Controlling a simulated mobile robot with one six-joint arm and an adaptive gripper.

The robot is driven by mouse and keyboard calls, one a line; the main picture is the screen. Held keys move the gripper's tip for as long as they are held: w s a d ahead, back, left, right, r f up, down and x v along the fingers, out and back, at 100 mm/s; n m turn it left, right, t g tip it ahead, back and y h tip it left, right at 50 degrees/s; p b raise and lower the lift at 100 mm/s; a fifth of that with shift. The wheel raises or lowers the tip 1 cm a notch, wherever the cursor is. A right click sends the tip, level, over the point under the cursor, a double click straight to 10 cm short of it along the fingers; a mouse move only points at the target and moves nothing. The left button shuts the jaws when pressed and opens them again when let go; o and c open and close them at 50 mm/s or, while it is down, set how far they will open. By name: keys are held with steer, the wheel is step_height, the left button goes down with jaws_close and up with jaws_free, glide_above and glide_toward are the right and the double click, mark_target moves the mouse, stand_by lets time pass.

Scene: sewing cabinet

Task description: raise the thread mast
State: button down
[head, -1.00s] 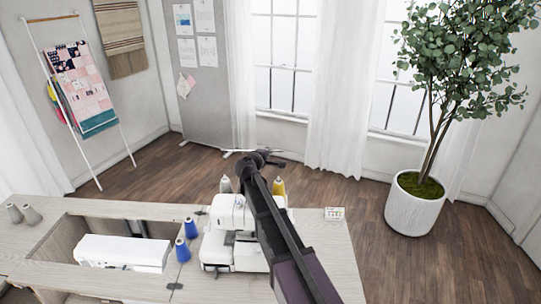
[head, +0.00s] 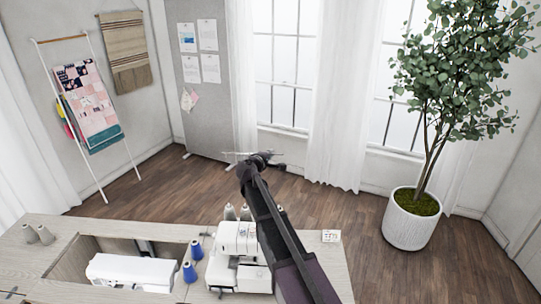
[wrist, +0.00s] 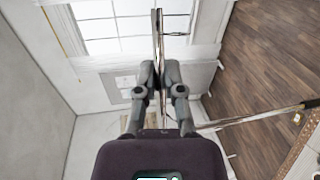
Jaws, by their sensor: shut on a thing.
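The thread mast is a thin metal rod (wrist: 157,35) that shows upright between my fingers in the wrist view, with a short thin crosspiece near its upper end. My gripper (wrist: 159,72) is shut on it, one finger on each side. In the head view, my gripper (head: 262,158) is above and behind the white serger (head: 234,240), and a thin pale bar (head: 236,153) sticks out beside it. My arm hides the right side of the serger and the lower mast. Another thin rod (wrist: 255,116) with a dark tip crosses the wrist view at right.
Grey cones (head: 230,212) stand behind the serger, and blue cones (head: 189,272) stand left of it. A white sewing machine (head: 130,272) sits in the cabinet (head: 200,295) opening. A potted plant (head: 410,230) stands at right. Wooden floor (head: 340,212) behind the cabinet is open.

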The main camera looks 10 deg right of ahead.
steer(key=shift+r+p, duration=0.3)
steer(key=shift+r, duration=0.35)
steer(key=shift+w, duration=0.15)
steer(key=c, duration=0.8)
jaws_free()
steer(key=shift+r, duration=0.1)
steer(key=shift+o, duration=0.3)
steer(key=shift+r, duration=0.1)
steer(key=shift+f, duration=0.3)
